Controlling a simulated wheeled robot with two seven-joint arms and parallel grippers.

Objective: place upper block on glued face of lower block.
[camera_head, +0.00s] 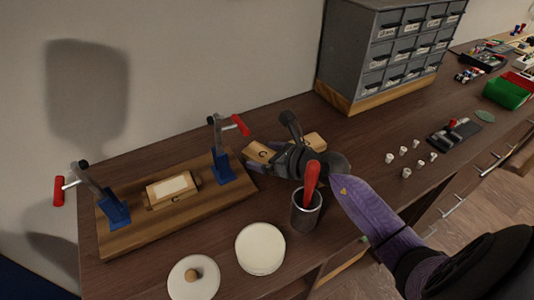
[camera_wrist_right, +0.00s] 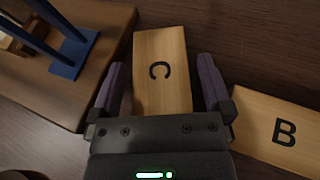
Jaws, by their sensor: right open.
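The lower block (camera_head: 171,188) sits on a wooden fixture board (camera_head: 140,236), with a pale, glue-like patch on its upward face. Two wooden blocks lie on the bench right of the board: block C (camera_head: 259,150) and block B (camera_head: 316,140). Which of them is the upper block is not shown. My right gripper (camera_wrist_right: 161,64) is open, with its fingers on either side of block C (camera_wrist_right: 161,72). Gaps show between fingers and block. Block B (camera_wrist_right: 282,132) lies just outside the right finger. My left gripper is not in view.
Blue clamps with red handles (camera_head: 114,207) (camera_head: 222,168) flank the lower block. A metal cup (camera_head: 305,212) with a red-handled tool stands close to my right gripper. A round white container (camera_head: 260,249) and a knobbed lid (camera_head: 194,279) are in front. A drawer cabinet (camera_head: 350,55) stands behind.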

